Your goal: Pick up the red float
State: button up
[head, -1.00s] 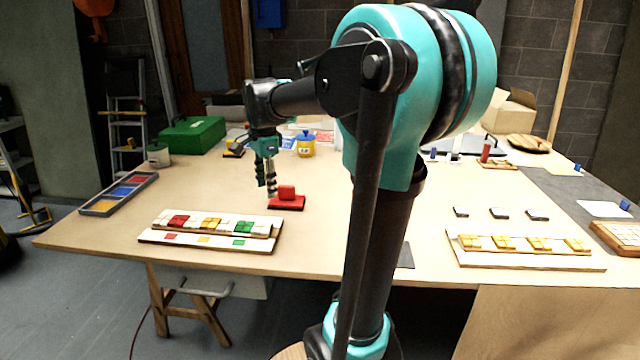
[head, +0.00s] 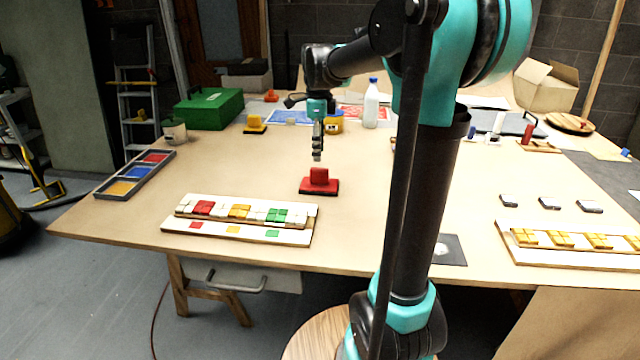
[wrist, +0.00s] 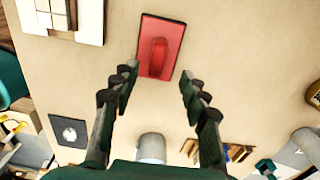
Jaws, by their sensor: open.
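The red float (head: 319,186) lies flat on the table, a red block handle on a darker flat base. In the wrist view the red float (wrist: 160,47) lies beyond the fingertips, its handle running lengthwise between the two finger lines. My gripper (head: 317,157) hangs pointing down just above and slightly behind the float in the head view, apart from it. In the wrist view my gripper (wrist: 158,82) is open, fingers wide apart, with nothing between them.
A mosaic panel (head: 290,236) with coloured tiles lies in front left of the float. A three-part tray (head: 103,190) sits at the left edge. A yellow float (head: 255,125), green case (head: 208,110) and white bottle (head: 371,104) stand behind. Table around the float is clear.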

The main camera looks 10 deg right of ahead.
aim_at(319, 168)
jog(key=shift+s+d+f, duration=0.1)
jog(key=shift+f, duration=1.75)
jog(key=shift+s+f, duration=0.1)
jog(key=shift+f, duration=1.7)
grip_shut()
